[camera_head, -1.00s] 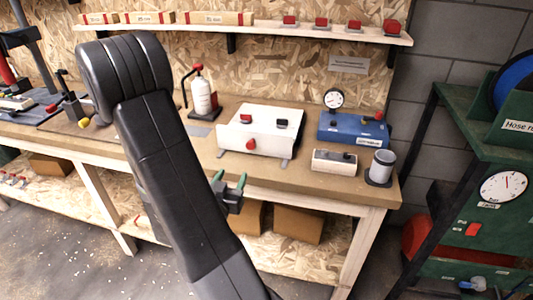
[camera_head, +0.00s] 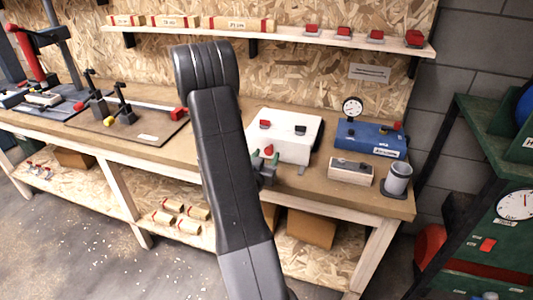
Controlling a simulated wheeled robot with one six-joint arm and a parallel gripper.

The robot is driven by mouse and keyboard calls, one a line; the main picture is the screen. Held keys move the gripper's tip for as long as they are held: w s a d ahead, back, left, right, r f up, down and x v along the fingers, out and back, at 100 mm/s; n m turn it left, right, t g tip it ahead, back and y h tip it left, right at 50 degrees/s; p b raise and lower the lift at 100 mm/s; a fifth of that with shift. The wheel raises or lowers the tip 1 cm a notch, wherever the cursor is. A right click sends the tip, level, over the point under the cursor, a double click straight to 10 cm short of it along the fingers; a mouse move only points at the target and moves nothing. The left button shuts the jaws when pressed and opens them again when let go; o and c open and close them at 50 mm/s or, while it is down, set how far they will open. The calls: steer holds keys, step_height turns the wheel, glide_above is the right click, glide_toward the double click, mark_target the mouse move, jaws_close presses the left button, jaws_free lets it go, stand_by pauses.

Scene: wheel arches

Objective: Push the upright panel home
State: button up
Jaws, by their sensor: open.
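A white box (camera_head: 297,124) stands on the wooden bench, with a red part and a dark part on its top. Its upright white front panel (camera_head: 295,151) faces me, and its left part is hidden behind my arm. I cannot tell how far the panel stands from the box. My gripper (camera_head: 264,156), with green fingertips, is open and appears in front of the panel's left part. Whether it touches the panel is unclear. A red knob shows near the fingertips.
A blue box (camera_head: 368,138) with a gauge, a small cream block (camera_head: 351,171) and a grey cup (camera_head: 397,179) stand to the right on the bench (camera_head: 318,187). A shelf (camera_head: 285,34) runs above. A dark green rack (camera_head: 487,150) stands at the far right.

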mark_target(271, 145)
steer(key=shift+w+d, duration=0.1)
steer(key=shift+w, duration=0.35)
steer(key=shift+c, duration=0.2)
jaws_close()
steer(key=shift+w+d+f+b, duration=0.15)
steer(key=shift+w+b, duration=0.2)
steer(key=shift+b, duration=0.15)
steer(key=b+x, duration=0.2)
steer(key=x, duration=0.1)
steer(key=shift+w+d, duration=0.1)
steer(key=shift+w, duration=0.1)
steer(key=shift+w+d+b, duration=0.1)
steer(key=shift+w+b, duration=0.2)
steer(key=shift+b, duration=0.05)
steer(key=shift+w+r, duration=0.1)
steer(key=shift+r, duration=0.15)
